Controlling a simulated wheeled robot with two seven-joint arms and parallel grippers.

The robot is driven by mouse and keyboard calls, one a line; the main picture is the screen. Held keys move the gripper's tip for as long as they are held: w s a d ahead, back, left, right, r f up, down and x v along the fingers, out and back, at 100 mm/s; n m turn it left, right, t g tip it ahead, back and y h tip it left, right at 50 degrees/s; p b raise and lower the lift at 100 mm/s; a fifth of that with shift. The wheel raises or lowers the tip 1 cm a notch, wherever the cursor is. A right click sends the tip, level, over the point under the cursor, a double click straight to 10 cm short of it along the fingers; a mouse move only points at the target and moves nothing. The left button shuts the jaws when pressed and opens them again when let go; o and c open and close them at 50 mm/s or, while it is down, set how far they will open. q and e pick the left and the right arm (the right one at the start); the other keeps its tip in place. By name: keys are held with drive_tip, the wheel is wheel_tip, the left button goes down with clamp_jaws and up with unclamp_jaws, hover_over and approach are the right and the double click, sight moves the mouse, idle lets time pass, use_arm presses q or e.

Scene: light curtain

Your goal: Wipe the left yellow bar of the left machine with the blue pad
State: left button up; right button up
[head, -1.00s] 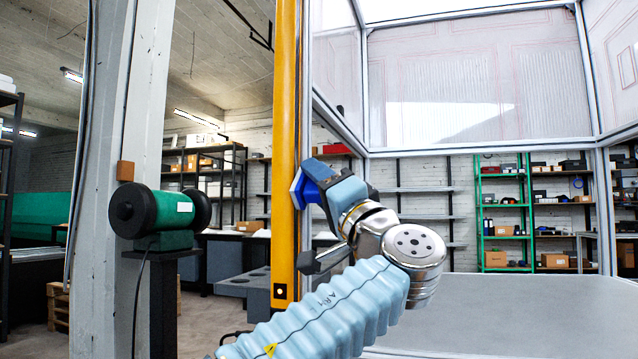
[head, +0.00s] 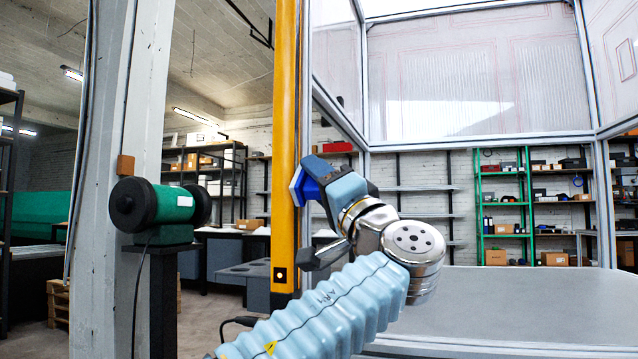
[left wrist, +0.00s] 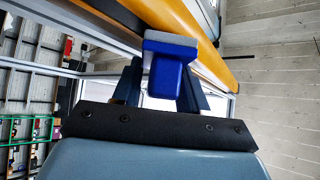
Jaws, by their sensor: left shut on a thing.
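The left yellow bar (head: 285,100) stands upright at the front left edge of the machine frame. The blue pad (head: 298,187) has a pale flat face turned to the bar's right side. In the head view it looks to be against the bar, but I cannot tell if it touches. My left gripper (head: 314,180) is shut on the pad's blue handle. In the left wrist view the pad (left wrist: 172,66) sits between the fingers of the left gripper (left wrist: 160,88), with the yellow bar (left wrist: 195,30) right behind it. My right gripper is not in view.
A green and black bench grinder (head: 160,210) on a dark stand is to the left, beside a pale column (head: 110,180). The machine's grey table (head: 510,300) is at the lower right. Shelves (head: 505,205) line the back wall.

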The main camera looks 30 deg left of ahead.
use_arm(q)
drive_tip(key=shift+s+r+p, duration=0.15)
drive_tip(key=shift+r+p, duration=1.65)
drive_tip(key=shift+r, duration=0.55)
drive_tip(key=shift+s+r+p, duration=0.1)
drive_tip(key=shift+r+p, duration=1.65)
drive_tip(key=shift+r, duration=0.55)
wheel_tip(320, 180, down, 12)
drive_tip(key=b, duration=1.1)
drive_tip(key=shift+r+b, duration=0.1)
drive_tip(key=shift+b, duration=0.3)
wheel_tip(320, 180, up, 12)
drive_tip(key=p, duration=1)
drive_tip(key=shift+w+p, duration=0.15)
drive_tip(key=shift+p, duration=0.2)
drive_tip(key=shift+f, duration=0.2)
drive_tip(key=shift+w+d, duration=0.25)
drive_tip(key=shift+d, duration=0.3)
drive_tip(key=shift+w+d+p, duration=0.25)
drive_tip(key=shift+d+p, duration=0.1)
drive_tip(key=shift+d, duration=0.85)
drive_tip(key=shift+w+d+p, duration=0.2)
drive_tip(key=shift+d+p, duration=0.1)
drive_tip(key=shift+d, duration=0.85)
